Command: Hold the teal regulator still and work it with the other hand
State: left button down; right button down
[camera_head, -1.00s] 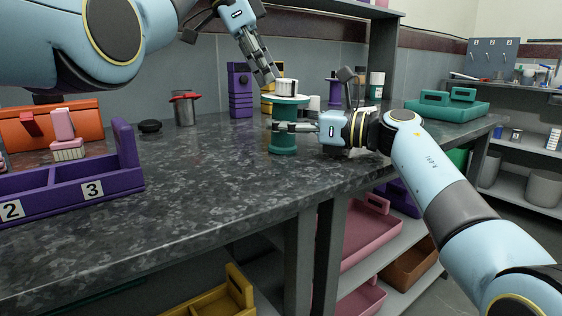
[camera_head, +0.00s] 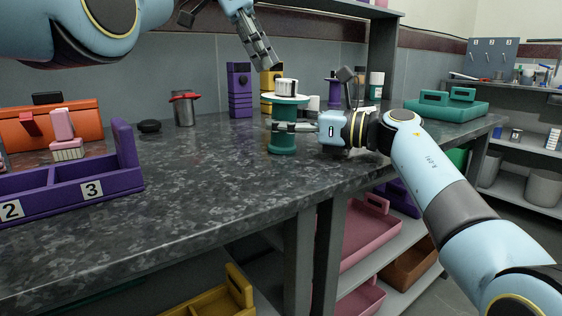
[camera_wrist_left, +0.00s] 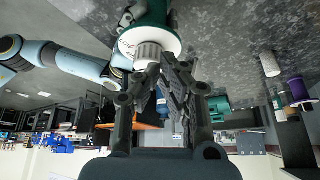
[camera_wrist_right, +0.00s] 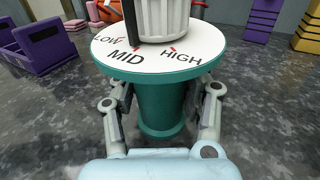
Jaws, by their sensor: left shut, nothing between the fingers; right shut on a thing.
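The teal regulator (camera_head: 284,140) stands upright on the dark counter. Its white dial disc (camera_wrist_right: 200,62) reads LOW, MID and HIGH, with a ribbed grey knob (camera_wrist_right: 165,18) on top. A dark bar on the knob's left side comes down between LOW and MID; its exact setting is unclear. The knob also shows in the left wrist view (camera_wrist_left: 148,55). My right gripper (camera_head: 284,127) is shut around the teal body below the disc; it flanks the body in the right wrist view (camera_wrist_right: 162,105). My left gripper (camera_head: 272,64) is shut and empty, above and slightly left of the knob, apart from it.
A purple block (camera_head: 239,92) and a yellow object (camera_head: 268,80) stand behind the regulator. A grey can with red trim (camera_head: 184,108) and a purple numbered tray (camera_head: 120,180) are to the left. A teal tray (camera_head: 447,108) lies right. The counter's front middle is clear.

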aim_at(286, 87)
pick_arm(q)
jog(key=shift+r, duration=1.55)
jog(key=shift+f, duration=2.9)
jog(key=shift+s+d+f, duration=0.15)
jog(key=shift+s+d, duration=0.05)
jog(key=shift+d, duration=0.35)
